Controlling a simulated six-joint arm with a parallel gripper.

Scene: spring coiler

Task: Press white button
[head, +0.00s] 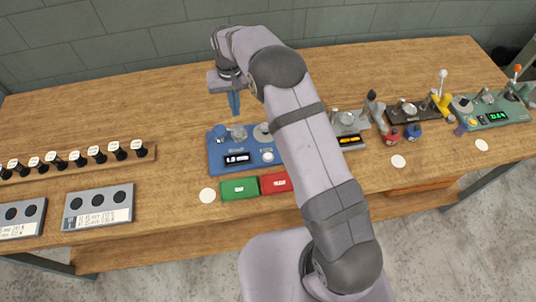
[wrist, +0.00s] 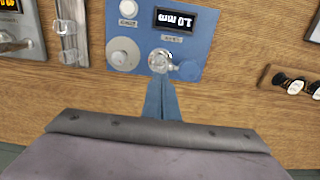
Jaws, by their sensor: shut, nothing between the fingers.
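The blue machine (head: 214,155) stands on the wooden bench, left of my arm. It has a small display reading about 1.0 mm (wrist: 172,20) and several knobs. A round white button (head: 267,157) sits on its panel, right of the display; in the wrist view it is at the top edge (wrist: 128,9). My gripper (head: 234,112) is shut and empty, pointing down above the rear of the blue machine. In the wrist view its blue fingertips (wrist: 160,76) overlap the edge of a silver knob (wrist: 160,60); I cannot tell whether they touch it. The white button is apart from the fingers.
A green box (head: 239,188) and a red box (head: 275,183) lie in front of the machine. A rack of black-and-white pieces (head: 90,160) and grey panels (head: 98,207) are at left. Other machines (head: 490,110) stand at right. My arm hides part of the bench.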

